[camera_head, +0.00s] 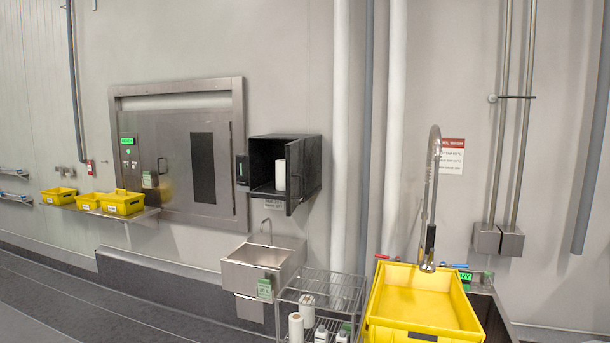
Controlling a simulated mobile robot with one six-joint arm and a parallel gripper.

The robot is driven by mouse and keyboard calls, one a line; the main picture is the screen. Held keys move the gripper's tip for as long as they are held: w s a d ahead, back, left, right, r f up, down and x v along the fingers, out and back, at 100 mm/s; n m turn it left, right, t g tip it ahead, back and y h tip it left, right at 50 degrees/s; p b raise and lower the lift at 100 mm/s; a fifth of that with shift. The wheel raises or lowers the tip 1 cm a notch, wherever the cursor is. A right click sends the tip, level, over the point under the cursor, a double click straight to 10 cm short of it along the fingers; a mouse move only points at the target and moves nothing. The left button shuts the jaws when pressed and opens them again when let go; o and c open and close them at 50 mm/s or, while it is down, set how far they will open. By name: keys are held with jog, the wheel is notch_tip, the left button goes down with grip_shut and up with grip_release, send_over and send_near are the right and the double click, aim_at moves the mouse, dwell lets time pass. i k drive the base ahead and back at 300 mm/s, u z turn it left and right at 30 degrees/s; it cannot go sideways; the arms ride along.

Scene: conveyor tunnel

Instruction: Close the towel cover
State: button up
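The towel cover is a dark grey box (262,160) mounted on the wall above a small steel sink. Its door (298,172) stands open, swung outward at the right side of the box. A white paper towel roll (280,174) stands upright inside, in plain view. My gripper is not in view, and no part of my arm shows near the box.
A steel sink (262,268) is below the box, with a wire rack (318,285) holding white rolls and bottles to its right. A yellow bin (425,297) stands at the lower right under a tall spray faucet (432,200). A shelf (100,212) with yellow crates is at the left. Open floor (90,300) lies lower left.

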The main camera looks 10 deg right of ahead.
aim_at(294, 151)
jog(key=z, duration=0.2)
jog(key=i, duration=1.4)
jog(key=z, duration=0.4)
jog(key=k, duration=0.15)
jog(key=u, duration=3.05)
